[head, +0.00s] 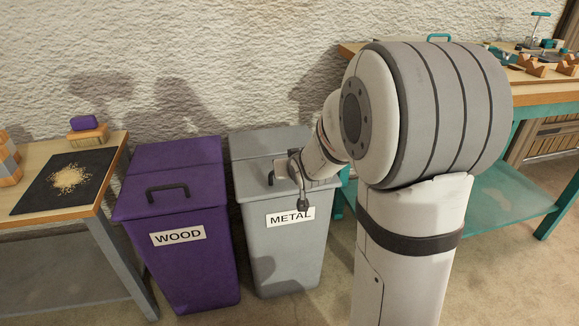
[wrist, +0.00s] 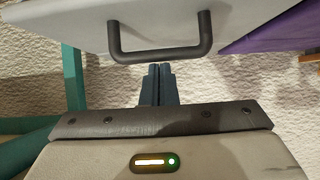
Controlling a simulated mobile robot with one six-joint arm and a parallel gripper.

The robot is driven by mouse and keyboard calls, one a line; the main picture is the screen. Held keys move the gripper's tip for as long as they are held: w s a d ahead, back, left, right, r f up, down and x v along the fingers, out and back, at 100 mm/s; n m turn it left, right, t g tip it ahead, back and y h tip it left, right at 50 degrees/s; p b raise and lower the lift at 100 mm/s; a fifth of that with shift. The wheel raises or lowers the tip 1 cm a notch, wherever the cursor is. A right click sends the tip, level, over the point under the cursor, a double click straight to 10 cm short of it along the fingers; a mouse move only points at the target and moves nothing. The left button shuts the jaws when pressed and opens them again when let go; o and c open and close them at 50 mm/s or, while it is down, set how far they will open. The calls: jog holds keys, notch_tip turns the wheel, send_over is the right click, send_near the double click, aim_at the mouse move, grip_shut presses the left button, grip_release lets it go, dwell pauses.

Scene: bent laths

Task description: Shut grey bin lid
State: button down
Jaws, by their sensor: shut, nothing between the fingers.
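The grey bin (head: 283,250) labelled METAL stands against the wall. Its lid (head: 250,145) appears to lie down across the top, much like the purple bin's lid. My arm covers part of it, and I cannot tell whether a small gap remains at its edge. The dark lid handle (head: 271,178) shows beside my gripper. In the wrist view, the lid (wrist: 80,22) and handle (wrist: 160,50) fill the top. My gripper (wrist: 160,68) is shut and empty, its fingertips close to the handle bar; I cannot tell whether they touch. In the head view, the fingers are hard to make out.
A purple bin (head: 195,265) labelled WOOD stands close on the left, its lid down. A wooden table (head: 100,185) with a dark mat stands further left. A teal workbench (head: 500,205) with tools stands behind my arm on the right. Floor shows in front of the grey bin.

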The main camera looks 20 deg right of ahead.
jog(key=shift+s+d+f+g, duration=0.1)
jog(key=shift+s+f+g, duration=0.1)
jog(key=shift+s+f, duration=0.4)
jog(key=shift+s+f+g, duration=0.15)
jog(key=shift+f+g, duration=0.05)
jog(key=shift+f, duration=0.7)
notch_tip(320, 180, up, 6)
jog(key=p, duration=0.3)
jog(key=s+f, duration=0.4)
jog(key=s, duration=0.4)
jog(key=s+a+r+g+p, duration=0.1)
jog(key=s+r+g+p, duration=0.1)
jog(key=s+r+p, duration=0.4)
jog(key=s+a+r+g+p, duration=0.2)
jog(key=s+r+p, duration=0.5)
jog(key=r+p, duration=0.9)
jog(key=s+a+r+g+p, duration=0.1)
jog(key=s+r+g+p, duration=0.3)
jog(key=s+r+p, duration=0.3)
notch_tip(320, 180, up, 10)
jog(key=p, duration=0.4)
jog(key=shift+a+f+n, duration=0.2)
jog(key=shift+f+n, duration=0.05)
jog(key=shift+n, duration=0.05)
